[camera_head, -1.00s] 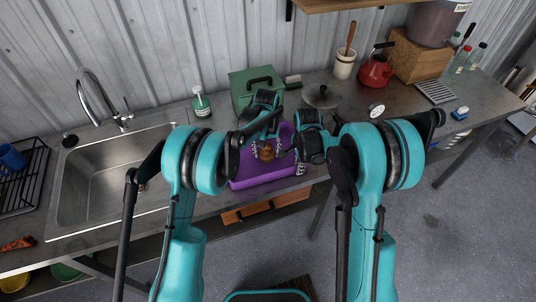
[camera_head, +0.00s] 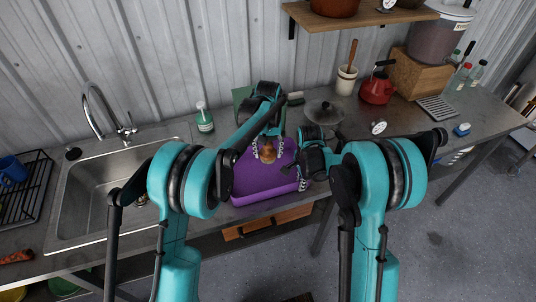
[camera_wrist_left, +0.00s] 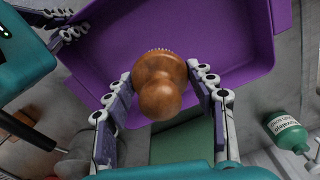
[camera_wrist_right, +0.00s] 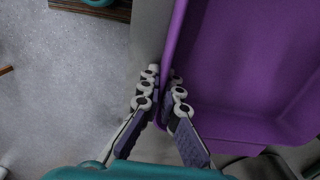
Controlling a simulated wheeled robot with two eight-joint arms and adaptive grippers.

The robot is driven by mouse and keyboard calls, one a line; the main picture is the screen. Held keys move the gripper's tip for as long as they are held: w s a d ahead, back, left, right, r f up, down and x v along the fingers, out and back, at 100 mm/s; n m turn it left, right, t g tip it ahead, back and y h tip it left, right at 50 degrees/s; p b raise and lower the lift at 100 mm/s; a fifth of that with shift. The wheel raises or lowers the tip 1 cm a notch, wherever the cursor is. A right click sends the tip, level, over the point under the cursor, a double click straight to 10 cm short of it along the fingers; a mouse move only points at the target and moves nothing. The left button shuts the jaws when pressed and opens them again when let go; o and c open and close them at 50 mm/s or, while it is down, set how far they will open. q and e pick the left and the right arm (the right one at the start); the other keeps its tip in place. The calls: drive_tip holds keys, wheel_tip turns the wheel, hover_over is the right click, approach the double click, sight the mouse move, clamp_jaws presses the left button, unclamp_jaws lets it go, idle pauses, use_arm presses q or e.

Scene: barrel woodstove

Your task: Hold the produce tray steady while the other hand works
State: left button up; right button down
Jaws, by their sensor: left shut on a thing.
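The purple tray (camera_head: 240,182) sits on the counter right of the sink. It fills much of the left wrist view (camera_wrist_left: 240,30) and its visible floor looks bare. My left gripper (camera_head: 267,146) is shut on a brown wooden brush (camera_wrist_left: 160,85), one finger on each side of its rounded body. Pale bristles show at its far edge, over the tray; contact with the tray is unclear. My right gripper (camera_wrist_right: 160,80) is shut on the tray's side wall (camera_wrist_right: 171,50), with one finger outside and one inside. In the head view it is at the tray's right front corner.
The sink (camera_head: 95,190) and faucet are at left. A green bottle (camera_head: 204,120) and green box (camera_head: 241,95) stand behind the tray. A pot lid (camera_head: 324,112), red kettle (camera_head: 377,90) and dial (camera_head: 378,127) are to the right. The counter's front edge is close to the tray.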

idle(0.4)
drive_tip(key=c, duration=1.6)
unclamp_jaws()
drive_tip(key=shift+c, duration=0.2)
wheel_tip(320, 180, up, 12)
